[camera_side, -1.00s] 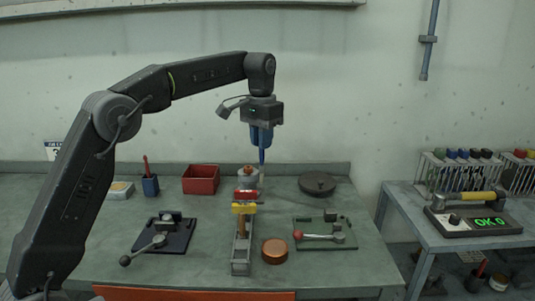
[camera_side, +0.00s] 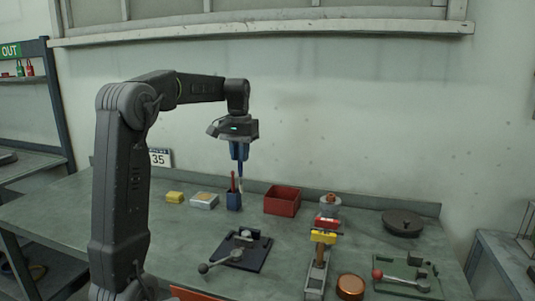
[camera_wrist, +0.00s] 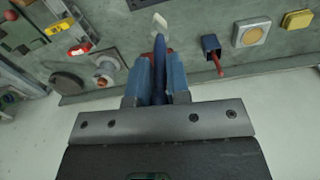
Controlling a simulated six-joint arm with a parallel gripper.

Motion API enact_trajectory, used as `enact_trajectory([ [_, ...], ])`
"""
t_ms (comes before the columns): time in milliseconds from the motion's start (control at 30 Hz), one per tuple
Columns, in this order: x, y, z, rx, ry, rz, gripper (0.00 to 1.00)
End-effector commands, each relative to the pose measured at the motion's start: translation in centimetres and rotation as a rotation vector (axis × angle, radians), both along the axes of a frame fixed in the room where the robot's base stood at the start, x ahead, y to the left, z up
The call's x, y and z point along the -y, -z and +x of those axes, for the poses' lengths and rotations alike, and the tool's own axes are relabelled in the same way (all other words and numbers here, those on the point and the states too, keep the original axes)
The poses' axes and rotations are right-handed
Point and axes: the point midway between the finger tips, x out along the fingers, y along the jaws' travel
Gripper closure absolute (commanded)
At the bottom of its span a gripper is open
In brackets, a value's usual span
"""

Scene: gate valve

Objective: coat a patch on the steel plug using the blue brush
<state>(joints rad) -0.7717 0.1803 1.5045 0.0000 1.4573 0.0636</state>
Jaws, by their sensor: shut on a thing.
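My gripper (camera_side: 239,151) is shut on the blue brush (camera_wrist: 158,62) and holds it upright, tip down, in the air above the bench. The brush also shows in the side view (camera_side: 240,176). Its pale tip (camera_wrist: 160,22) is apart from everything I can make out. A small grey metal piece (camera_side: 246,234) sits in a dark lever clamp (camera_side: 250,255); I cannot tell for certain whether this is the steel plug.
A grey pot with an orange top (camera_side: 329,206) stands right of the box. A red-handled tool (camera_side: 233,183) stands in the cup. A yellow block (camera_side: 175,197), pale tray (camera_side: 204,201), dark disc (camera_side: 403,223), green clamp (camera_side: 410,277) and copper tin (camera_side: 350,287) lie around.

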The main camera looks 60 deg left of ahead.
Motion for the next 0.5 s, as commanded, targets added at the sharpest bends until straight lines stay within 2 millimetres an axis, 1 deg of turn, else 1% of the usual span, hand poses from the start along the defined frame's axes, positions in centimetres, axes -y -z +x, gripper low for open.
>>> enact_trajectory([
  [33,-0.3,0.2,-0.7,0.0,-0.018,0.0,1.0],
  [100,-0.1,1.7,-0.4,-0.002,-0.01,-0.002,1.0],
  [300,-0.1,4.4,-0.3,-0.002,-0.009,-0.002,1.0],
  [500,-0.1,5.5,-0.3,-0.001,-0.008,-0.001,1.0],
])
